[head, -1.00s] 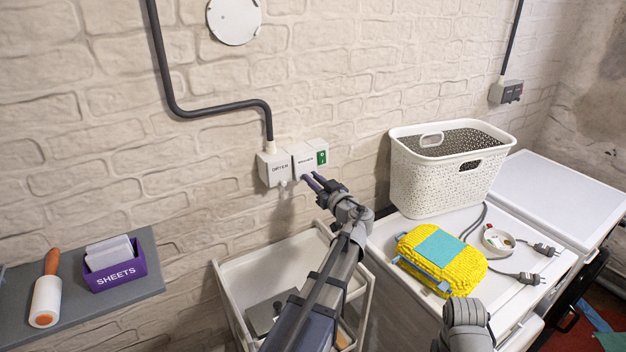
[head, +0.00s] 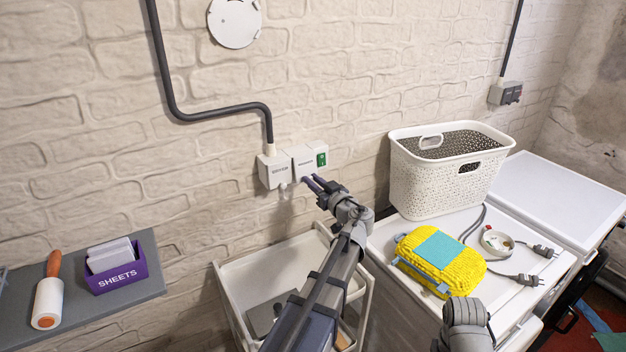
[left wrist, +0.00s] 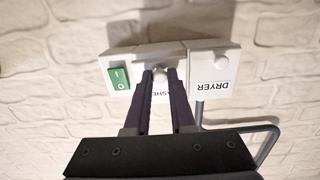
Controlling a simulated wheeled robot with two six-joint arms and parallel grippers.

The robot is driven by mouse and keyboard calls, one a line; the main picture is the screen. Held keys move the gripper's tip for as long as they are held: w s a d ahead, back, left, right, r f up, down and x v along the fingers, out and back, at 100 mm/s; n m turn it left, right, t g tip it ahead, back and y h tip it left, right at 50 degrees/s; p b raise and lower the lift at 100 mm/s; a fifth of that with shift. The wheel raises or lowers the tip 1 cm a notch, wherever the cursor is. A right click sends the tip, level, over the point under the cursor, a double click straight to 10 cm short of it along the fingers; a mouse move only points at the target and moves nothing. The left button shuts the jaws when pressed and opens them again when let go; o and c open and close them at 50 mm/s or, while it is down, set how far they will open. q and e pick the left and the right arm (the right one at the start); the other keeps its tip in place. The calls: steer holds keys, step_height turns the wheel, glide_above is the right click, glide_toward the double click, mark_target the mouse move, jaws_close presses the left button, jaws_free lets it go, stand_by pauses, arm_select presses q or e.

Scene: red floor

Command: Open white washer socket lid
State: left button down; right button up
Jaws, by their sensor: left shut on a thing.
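The white washer socket lid (head: 303,160) is the middle unit of a row on the brick wall, between the dryer socket (head: 273,171) and a green switch (head: 321,158). In the left wrist view the washer lid (left wrist: 158,53) appears upside down, its label partly hidden by the fingers. My left gripper (head: 309,181) is at the lid's lower edge, and its fingertips (left wrist: 160,73) are shut on the small pale tab there. The lid appears closed against its box. My right gripper is out of view.
A white trolley (head: 240,275) stands below the sockets. A washer top to the right holds a white basket (head: 440,180), a yellow cloth pack (head: 428,275) and plugs with cables (head: 530,279). A grey shelf (head: 150,270) with a purple sheets box (head: 118,274) is at left.

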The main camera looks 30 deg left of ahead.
arm_select(q)
step_height(320, 180, up, 13)
steer(key=g+h+p, duration=0.9)
steer(key=h+p, duration=0.8)
steer(key=p, duration=1.5)
steer(key=shift+f+g+p, duration=0.15)
steer(key=shift+g+p, duration=0.15)
steer(key=shift+p, duration=0.1)
steer(key=shift+a, duration=0.15)
steer(key=c, duration=0.8)
jaws_free()
steer(key=shift+o, duration=0.2)
